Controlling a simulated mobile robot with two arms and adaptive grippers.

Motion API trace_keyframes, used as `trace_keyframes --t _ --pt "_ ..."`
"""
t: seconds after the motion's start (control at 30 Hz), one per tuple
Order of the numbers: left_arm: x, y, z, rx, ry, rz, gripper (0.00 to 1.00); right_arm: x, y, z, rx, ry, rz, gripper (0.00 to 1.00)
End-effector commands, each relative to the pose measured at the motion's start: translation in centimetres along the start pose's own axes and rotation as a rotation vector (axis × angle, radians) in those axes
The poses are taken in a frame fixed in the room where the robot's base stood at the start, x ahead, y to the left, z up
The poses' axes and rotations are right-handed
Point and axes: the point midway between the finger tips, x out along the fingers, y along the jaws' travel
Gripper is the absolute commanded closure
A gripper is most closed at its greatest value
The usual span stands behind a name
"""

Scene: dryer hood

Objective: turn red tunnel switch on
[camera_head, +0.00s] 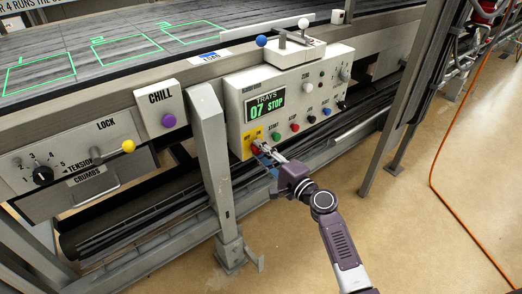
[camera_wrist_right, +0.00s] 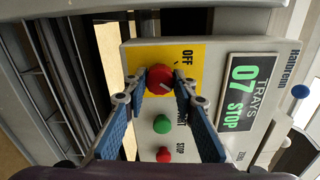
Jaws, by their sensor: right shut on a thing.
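The red tunnel switch (camera_head: 256,146) is a round knob on a yellow plate (camera_head: 247,135) at the lower left of the white control panel. In the wrist view the red switch (camera_wrist_right: 158,76) has a pale pointer line, and "OFF" is printed on the yellow plate (camera_wrist_right: 190,52) beside it. My right gripper (camera_head: 262,149) is at the knob. In the wrist view my right gripper (camera_wrist_right: 160,84) has one fingertip on each side of the knob, shut on it. The fingertips hide part of the plate's lettering. My left gripper is in neither view.
A display (camera_head: 265,107) reads "TRAYS 07 STOP". A green button (camera_wrist_right: 162,124) and a red button (camera_wrist_right: 164,155) sit close beside the switch. A grey metal leg (camera_head: 211,150) stands left of the panel. Open floor (camera_head: 400,225) lies to the right.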

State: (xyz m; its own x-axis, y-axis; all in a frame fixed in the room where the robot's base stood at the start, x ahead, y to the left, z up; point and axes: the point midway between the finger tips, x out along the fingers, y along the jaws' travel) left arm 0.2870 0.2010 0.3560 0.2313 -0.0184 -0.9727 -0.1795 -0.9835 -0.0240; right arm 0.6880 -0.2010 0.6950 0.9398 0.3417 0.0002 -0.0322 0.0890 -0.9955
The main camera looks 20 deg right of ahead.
Motion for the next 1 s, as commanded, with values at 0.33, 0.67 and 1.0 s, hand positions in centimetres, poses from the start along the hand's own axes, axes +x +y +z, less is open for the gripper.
trace_keyframes --t 0.33,0.67,1.0 --pt "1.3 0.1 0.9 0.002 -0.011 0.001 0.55 0.0 0.1 -0.1 0.152 0.002 0.001 0.99" --pt "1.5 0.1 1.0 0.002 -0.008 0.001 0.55 -0.1 0.1 -0.1 0.185 0.003 0.001 0.99" --pt "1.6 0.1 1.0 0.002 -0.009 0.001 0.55 -0.1 0.1 -0.1 0.184 0.003 0.001 0.66"
